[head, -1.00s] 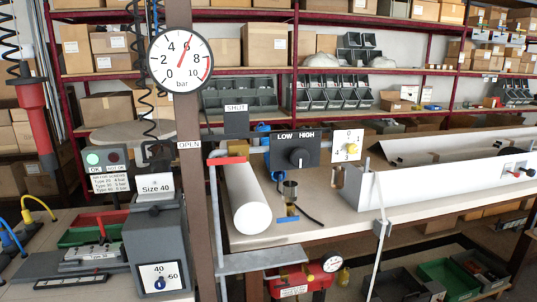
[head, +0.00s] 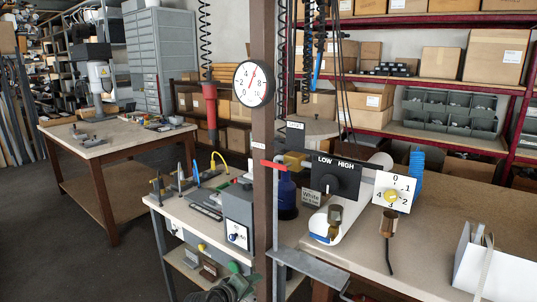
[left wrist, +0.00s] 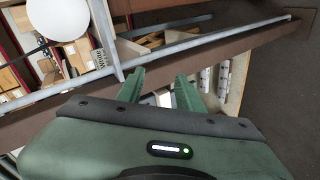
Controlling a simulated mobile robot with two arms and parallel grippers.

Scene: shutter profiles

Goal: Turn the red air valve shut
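The red valve handle (head: 274,165) sits on the grey pipe beside the brown post (head: 263,190). It lies about crosswise to the pipe, with one end towards the post and its small OPEN label. A dark SHUT plate (head: 295,130) stands above and right of the handle. The round pressure gauge (head: 253,84) is on the post, its needle pointing up and right. My left gripper (head: 236,270) is low in the head view, left of the post and well below the handle. In the left wrist view its green fingers (left wrist: 160,90) are apart and empty. The handle cannot be made out there. My right gripper is out of view.
A black LOW/HIGH knob panel (head: 336,178) and a white dial (head: 393,194) stand right of the valve. A grey bracket (head: 305,265) juts below it. The grey selector box (head: 238,212) is left of the post. Open floor (head: 90,265) lies at the left.

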